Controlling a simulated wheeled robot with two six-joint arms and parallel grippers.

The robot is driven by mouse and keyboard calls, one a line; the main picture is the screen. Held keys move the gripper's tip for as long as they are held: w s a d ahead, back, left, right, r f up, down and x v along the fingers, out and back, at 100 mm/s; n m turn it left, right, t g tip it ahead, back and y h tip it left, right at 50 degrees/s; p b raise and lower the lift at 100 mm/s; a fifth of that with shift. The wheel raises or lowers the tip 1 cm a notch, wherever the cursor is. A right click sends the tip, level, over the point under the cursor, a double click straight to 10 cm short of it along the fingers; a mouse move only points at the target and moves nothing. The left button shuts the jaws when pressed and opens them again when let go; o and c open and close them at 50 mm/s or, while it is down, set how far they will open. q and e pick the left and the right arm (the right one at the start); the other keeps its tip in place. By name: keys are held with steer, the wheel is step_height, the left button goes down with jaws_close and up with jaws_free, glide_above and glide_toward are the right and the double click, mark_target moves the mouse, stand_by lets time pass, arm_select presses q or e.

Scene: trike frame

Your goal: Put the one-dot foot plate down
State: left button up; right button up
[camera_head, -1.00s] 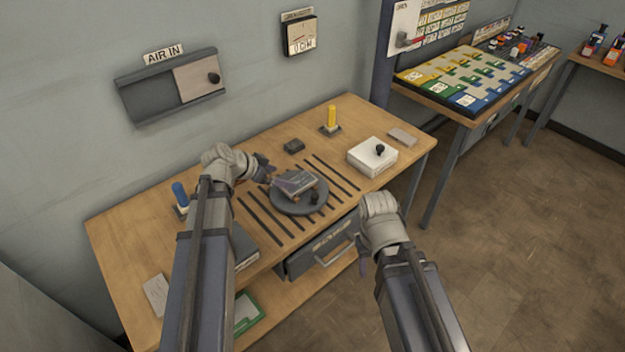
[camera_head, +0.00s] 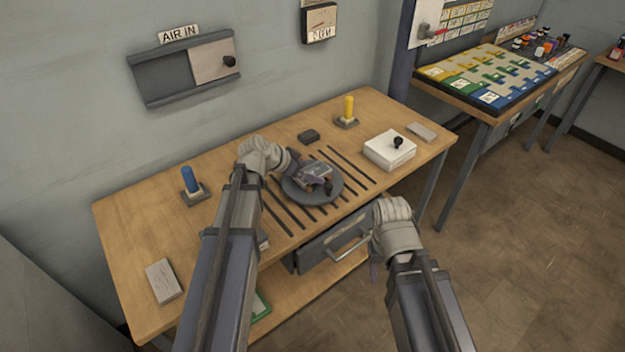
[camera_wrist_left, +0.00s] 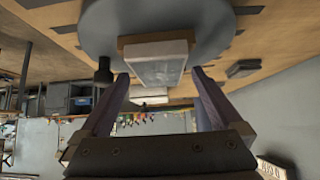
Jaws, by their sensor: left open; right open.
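A small grey plate (camera_head: 313,172), likely the foot plate, rests on the round dark grey disc (camera_head: 299,194) in the middle of the bench. No dot can be made out on it. In the left wrist view the plate (camera_wrist_left: 158,62) shows as a pale grey block with a tan edge behind it, against the disc (camera_wrist_left: 100,25). My left gripper (camera_head: 297,162) is at the plate's left side. Its two fingers are apart in the wrist view, with the plate just beyond the tips. My right gripper (camera_head: 374,270) hangs in front of the bench, open, its fingers mostly hidden.
A blue post (camera_head: 190,180) and a yellow post (camera_head: 348,107) stand on the bench. A white box with a black knob (camera_head: 389,151) is at the right. A small dark block (camera_head: 309,136) lies behind the disc. A drawer (camera_head: 330,243) is below the front edge.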

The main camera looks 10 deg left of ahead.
arm_select(q)
steer(key=shift+c, duration=0.2)
steer(key=shift+w, duration=0.1)
jaws_close()
stand_by(0.5)
step_height(320, 180, up, 10)
steer(key=p, duration=1)
